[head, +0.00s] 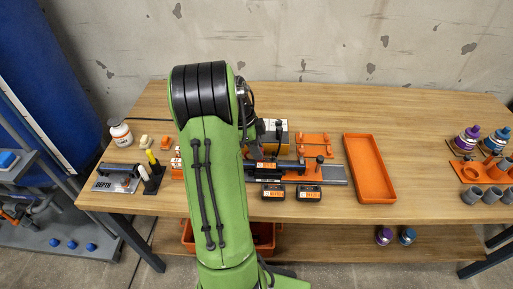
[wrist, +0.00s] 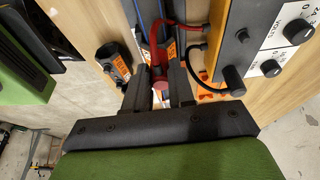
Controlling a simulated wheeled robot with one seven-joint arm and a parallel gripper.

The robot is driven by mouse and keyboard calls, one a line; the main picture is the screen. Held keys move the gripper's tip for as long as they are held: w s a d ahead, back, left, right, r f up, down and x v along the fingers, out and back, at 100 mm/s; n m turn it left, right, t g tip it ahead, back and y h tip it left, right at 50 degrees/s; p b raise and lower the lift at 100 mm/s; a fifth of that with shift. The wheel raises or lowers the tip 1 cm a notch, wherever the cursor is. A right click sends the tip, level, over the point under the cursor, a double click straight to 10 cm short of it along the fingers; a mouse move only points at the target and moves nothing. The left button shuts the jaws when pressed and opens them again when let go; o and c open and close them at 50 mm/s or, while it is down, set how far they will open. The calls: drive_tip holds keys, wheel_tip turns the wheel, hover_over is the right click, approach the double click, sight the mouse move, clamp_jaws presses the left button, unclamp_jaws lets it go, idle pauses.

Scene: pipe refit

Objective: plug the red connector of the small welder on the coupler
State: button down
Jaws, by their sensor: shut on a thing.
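The red connector (wrist: 160,82) sits between the fingers of my gripper (wrist: 161,88) in the wrist view, and the gripper is shut on it. Its red cable (wrist: 182,22) loops up and right to the welder (wrist: 222,42), which has a yellow side and a panel with dials. A black cable (wrist: 212,70) curves beside the welder. The black pipe assembly (wrist: 150,14) runs beyond the fingers; the coupler and whether the connector touches it cannot be made out. In the head view my arm hides the gripper and part of the welder (head: 278,138); the clamped pipe (head: 285,166) shows beside it.
Two black blocks with orange labels (head: 308,193) stand near the table's front edge. An orange tray (head: 369,168) lies to their right.

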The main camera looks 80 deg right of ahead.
drive_tip(key=c, duration=0.7)
unclamp_jaws()
drive_tip(key=shift+r+p, duration=2.75)
drive_tip(key=shift+r, duration=1.1)
drive_tip(key=shift+f, duration=0.1)
